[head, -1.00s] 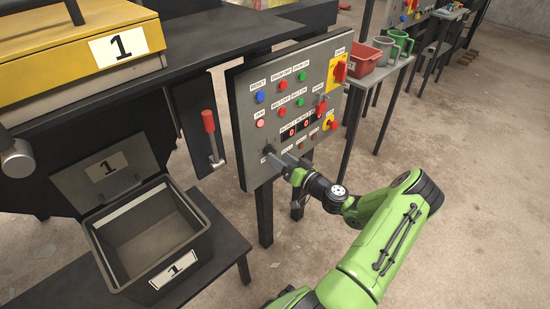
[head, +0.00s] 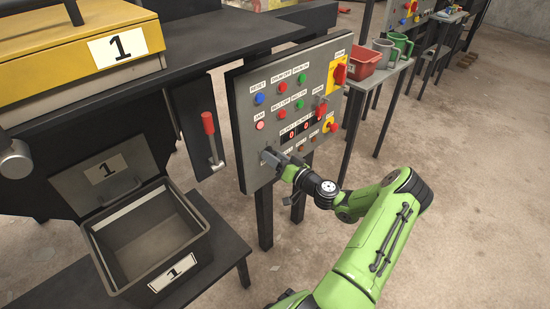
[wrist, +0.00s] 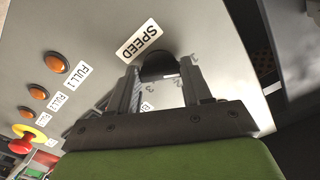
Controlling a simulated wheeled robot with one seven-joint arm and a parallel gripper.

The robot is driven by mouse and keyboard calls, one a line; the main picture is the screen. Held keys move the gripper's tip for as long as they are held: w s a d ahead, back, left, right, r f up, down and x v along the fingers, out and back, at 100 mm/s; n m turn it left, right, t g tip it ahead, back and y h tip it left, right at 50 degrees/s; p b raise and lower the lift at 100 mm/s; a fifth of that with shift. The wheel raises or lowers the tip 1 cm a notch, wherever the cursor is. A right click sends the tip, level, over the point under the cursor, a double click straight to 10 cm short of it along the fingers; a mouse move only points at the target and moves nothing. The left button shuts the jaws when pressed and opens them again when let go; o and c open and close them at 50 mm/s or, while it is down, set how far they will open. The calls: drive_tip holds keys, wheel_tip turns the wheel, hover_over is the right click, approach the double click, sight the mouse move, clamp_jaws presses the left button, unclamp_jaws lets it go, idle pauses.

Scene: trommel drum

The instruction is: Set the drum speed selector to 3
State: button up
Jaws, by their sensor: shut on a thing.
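The drum speed selector is a black knob (wrist: 158,66) under the SPEED label (wrist: 139,41) in the wrist view. It is at the lower left corner of the grey control panel (head: 247,116) in the head view, where my gripper mostly hides it. My gripper (head: 268,157) is at the panel, with its fingers on either side of the knob and shut on it. The fingers also show in the wrist view (wrist: 160,69). Printed digits, among them a 3 and seemingly a 2, show between the fingers. I cannot read clearly which one the knob points to.
Orange FULL lamps (wrist: 57,62) and a red-and-yellow button (wrist: 22,143) are on the same panel. A red-handled lever (head: 209,122) stands left of the panel. An open grey bin (head: 205,222) is on the lower bench.

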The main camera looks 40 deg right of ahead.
drive_tip(key=m+p, duration=0.7)
drive_tip(key=m, duration=1.6)
drive_tip(key=shift+m, duration=0.4)
idle(0.3)
drive_tip(key=o, duration=1.1)
drive_tip(key=shift+c, duration=0.2)
